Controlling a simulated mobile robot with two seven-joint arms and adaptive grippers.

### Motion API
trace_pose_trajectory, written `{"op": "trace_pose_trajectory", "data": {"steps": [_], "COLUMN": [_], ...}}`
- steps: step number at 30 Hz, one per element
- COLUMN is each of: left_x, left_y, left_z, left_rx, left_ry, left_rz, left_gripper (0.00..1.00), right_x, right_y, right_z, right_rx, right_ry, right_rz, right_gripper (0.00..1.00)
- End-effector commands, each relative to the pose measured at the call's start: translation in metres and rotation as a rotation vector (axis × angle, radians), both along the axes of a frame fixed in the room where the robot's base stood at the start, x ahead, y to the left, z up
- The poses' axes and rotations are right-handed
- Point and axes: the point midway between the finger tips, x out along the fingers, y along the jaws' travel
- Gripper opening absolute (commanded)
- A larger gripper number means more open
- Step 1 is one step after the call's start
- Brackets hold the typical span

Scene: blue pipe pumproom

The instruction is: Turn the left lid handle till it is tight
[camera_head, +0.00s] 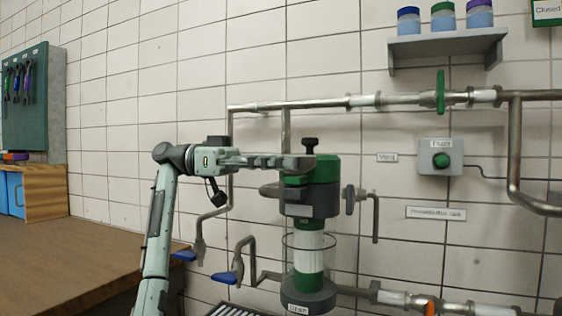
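The filter housing (309,204) stands against the tiled wall, with a green lid (325,168) and a black knob (310,143) on top. My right gripper is out of view.
Blue-handled valves (228,277) sit low on the left. A Flush button box (441,157) and a shelf of jars (447,44) are at right. A wooden bench (75,260) fills the lower left.

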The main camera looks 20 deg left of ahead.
Motion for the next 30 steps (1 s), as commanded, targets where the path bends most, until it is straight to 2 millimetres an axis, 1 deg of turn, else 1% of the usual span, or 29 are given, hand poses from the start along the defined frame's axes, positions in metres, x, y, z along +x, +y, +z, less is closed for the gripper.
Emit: {"op": "trace_pose_trajectory", "data": {"steps": [6, 11, 15, 20, 25, 30], "left_x": [0.0, 0.0, -0.002, -0.006, -0.011, -0.015], "left_y": [0.001, 0.002, 0.002, 0.001, -0.001, -0.005], "left_z": [0.003, 0.004, 0.004, 0.004, 0.004, 0.005], "left_rx": [-0.007, -0.008, -0.01, -0.011, -0.012, -0.011], "left_ry": [-0.005, -0.007, -0.011, -0.015, -0.014, -0.011], "left_rz": [0.004, 0.01, 0.054, 0.181, 0.362, 0.552], "left_gripper": [0.18, 0.18, 0.18, 0.18, 0.18, 0.18], "right_x": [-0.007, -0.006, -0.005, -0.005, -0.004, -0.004], "right_y": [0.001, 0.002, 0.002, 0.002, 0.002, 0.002], "right_z": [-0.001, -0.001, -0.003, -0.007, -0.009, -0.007], "right_rx": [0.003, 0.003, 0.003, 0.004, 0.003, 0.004], "right_ry": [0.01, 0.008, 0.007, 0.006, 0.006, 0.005], "right_rz": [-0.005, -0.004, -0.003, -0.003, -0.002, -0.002], "right_gripper": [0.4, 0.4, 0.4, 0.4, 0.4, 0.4]}}
